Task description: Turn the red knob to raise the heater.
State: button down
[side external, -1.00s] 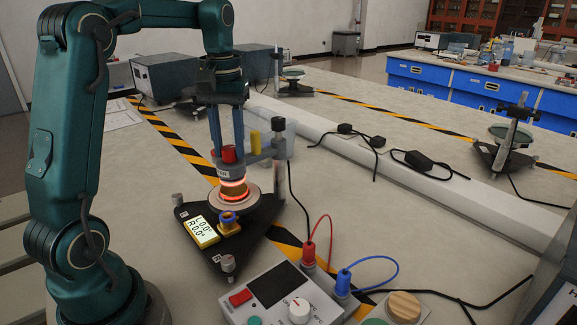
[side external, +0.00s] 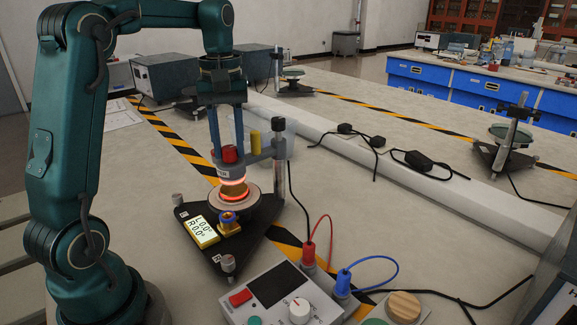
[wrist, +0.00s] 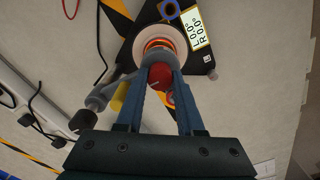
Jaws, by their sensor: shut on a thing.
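The red knob (side external: 229,154) sits on top of the heater's grey holder. My gripper (side external: 227,148) comes down from above with one finger on each side of the knob and is shut on it. In the wrist view the red knob (wrist: 160,76) shows between the two blue fingers. The heater (side external: 233,171) hangs under the knob on an arm from the upright post (side external: 279,165). Its orange glow lights the round pale plate (side external: 256,206) below, and a gap shows between them. The display (side external: 201,231) reads L 0.0° and R 0.0°.
A yellow cylinder (side external: 255,142) stands on the holder beside the knob. A control box (side external: 270,287) with red (side external: 308,255) and blue (side external: 343,285) plugs and cables is in front. The bench to the right is mostly clear.

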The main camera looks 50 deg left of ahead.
aim_at(230, 147)
jog(key=c, duration=0.5)
grip_release()
jog(key=shift+r, duration=0.1)
jog(key=shift+r, duration=2.5)
jog(key=s+d+r+m+t, duration=0.3)
jog(key=s+d+m, duration=0.25)
jog(key=d, duration=0.45)
jog(key=shift+s+d+f+m+t, duration=0.55)
jog(key=shift+s+f+m, duration=0.45)
jog(key=shift+f, duration=0.7)
jog(key=shift+s+d+f+m+t, duration=0.3)
jog(key=shift+s+d+f+m, duration=0.6)
jog(key=shift+f, duration=0.75)
jog(key=shift+s+d+f+m+t, duration=0.5)
jog(key=shift+s+f+m, duration=0.5)
jog(key=shift+f, duration=0.7)
